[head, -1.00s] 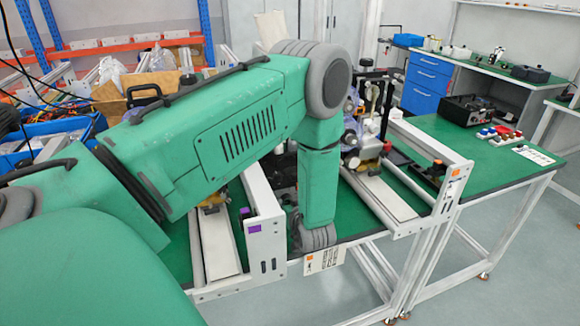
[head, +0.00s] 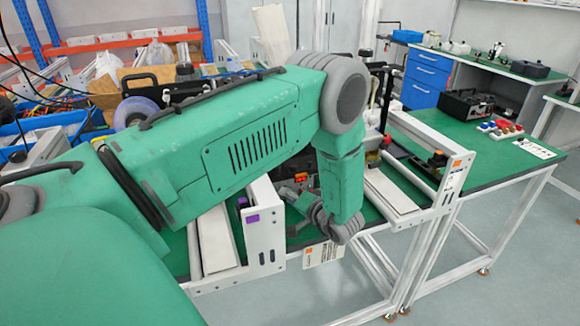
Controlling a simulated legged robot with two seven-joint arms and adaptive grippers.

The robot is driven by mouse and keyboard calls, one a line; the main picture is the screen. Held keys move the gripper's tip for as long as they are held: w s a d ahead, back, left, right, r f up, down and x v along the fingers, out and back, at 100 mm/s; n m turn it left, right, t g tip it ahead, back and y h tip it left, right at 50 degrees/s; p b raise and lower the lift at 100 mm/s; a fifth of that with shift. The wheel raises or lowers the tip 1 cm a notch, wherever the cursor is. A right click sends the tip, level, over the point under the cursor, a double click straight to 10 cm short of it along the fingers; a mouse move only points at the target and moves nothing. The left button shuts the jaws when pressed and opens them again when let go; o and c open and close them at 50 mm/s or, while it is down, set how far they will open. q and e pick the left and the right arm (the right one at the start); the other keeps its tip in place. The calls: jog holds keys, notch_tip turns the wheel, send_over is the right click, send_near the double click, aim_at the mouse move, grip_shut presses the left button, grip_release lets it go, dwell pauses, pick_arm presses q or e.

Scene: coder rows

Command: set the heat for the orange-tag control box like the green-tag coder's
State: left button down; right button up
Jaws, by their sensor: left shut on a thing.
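My left arm comes in from the left, and its wrist hangs over the front of the green bench. My left gripper (head: 290,195) points left from the wrist, low over the bench between the two white frames. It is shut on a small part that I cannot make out. A small orange patch (head: 301,178) shows just above the gripper on something dark; I cannot tell if it is the control box's tag. A white card with an orange mark (head: 323,254) hangs at the bench's front edge. No green tag can be made out. My right gripper is not in view.
A white frame with a purple tag (head: 252,219) stands left of the gripper. Another with an orange tag (head: 457,163) stands to the right. Black box (head: 468,106) and several coloured buttons (head: 500,128) lie on the right bench. My arm hides much of the middle.

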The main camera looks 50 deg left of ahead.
pick_arm(q)
jog(key=m+b, duration=0.1)
jog(key=m+g+y+b, duration=0.1)
jog(key=m, duration=0.1)
jog(key=shift+w+a+f+y, duration=0.1)
jog(key=shift+w+y, duration=0.05)
jog(key=shift+y, duration=0.15)
jog(key=shift+m+y+b, duration=0.5)
jog(key=shift+m+b, duration=0.35)
jog(key=shift+m, duration=0.65)
